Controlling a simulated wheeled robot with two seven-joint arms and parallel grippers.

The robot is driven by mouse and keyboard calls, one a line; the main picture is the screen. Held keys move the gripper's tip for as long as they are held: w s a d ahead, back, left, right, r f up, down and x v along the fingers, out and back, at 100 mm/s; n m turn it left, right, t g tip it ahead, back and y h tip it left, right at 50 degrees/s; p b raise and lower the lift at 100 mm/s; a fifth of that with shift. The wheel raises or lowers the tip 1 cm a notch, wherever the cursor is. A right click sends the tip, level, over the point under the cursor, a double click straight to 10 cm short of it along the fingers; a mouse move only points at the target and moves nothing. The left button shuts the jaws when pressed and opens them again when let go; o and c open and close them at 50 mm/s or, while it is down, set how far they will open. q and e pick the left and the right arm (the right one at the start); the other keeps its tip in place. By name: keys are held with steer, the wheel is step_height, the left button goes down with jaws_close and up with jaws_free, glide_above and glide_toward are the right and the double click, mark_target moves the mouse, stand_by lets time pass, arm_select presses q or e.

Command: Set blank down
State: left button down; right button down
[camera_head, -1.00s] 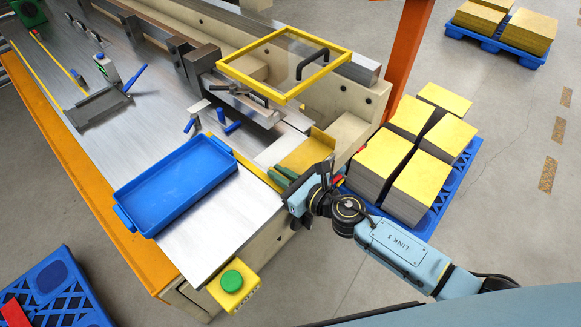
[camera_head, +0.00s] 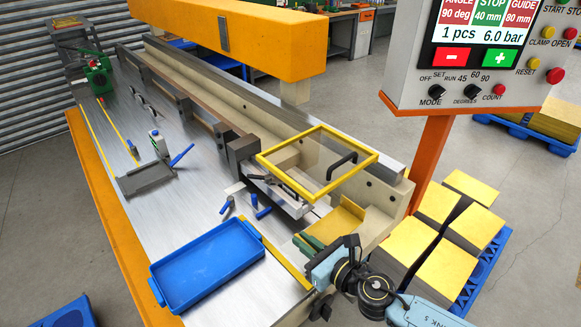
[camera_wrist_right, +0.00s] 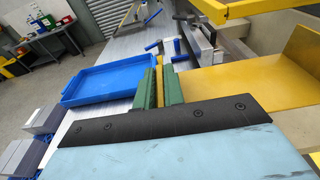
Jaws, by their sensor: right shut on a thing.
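My right gripper (camera_head: 307,242) is at the near end of the machine bed, between the blue tray (camera_head: 208,262) and a flat gold surface (camera_head: 333,224). In the right wrist view its green fingers (camera_wrist_right: 160,85) are shut with a thin gold strip (camera_wrist_right: 159,78) between them. I take this strip to be the blank, seen nearly edge-on; how much of it is held, and whether it touches anything below, cannot be told. The gold surface (camera_wrist_right: 235,88), with a raised wall on its far side, lies to the right of the fingers. My left gripper is not in view.
A yellow-framed clear guard (camera_head: 318,162) stands behind the gripper, with blue-handled clamps (camera_head: 250,205) to its left. Gold stacks (camera_head: 440,240) stand on a blue pallet at right. A control panel (camera_head: 480,60) hangs at upper right.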

mark_target(332, 240)
steer(key=shift+d+r+m+t+h+b, duration=0.2)
steer(key=shift+r+m+t+h+b, duration=0.2)
steer(key=shift+b, duration=0.35)
steer(key=d+m+h+b, duration=0.1)
steer(key=b, duration=0.1)
steer(key=d+r+m+t+h+b, duration=0.1)
steer(key=d+h, duration=0.1)
steer(key=s+d+m+h+b, duration=0.1)
steer(key=d+b, duration=0.1)
steer(key=shift+r+m+t+b, duration=0.2)
steer(key=shift+m+t+b, duration=0.1)
steer(key=shift+t, duration=0.1)
steer(key=s+d+m+h+b, duration=0.3)
steer(key=s+d+h+b, duration=0.1)
steer(key=d, duration=0.4)
steer(key=shift+s+d+f+t+h+b, duration=0.2)
steer(key=shift+d+f+t+h+b, duration=0.15)
steer(key=shift+h+b, duration=0.3)
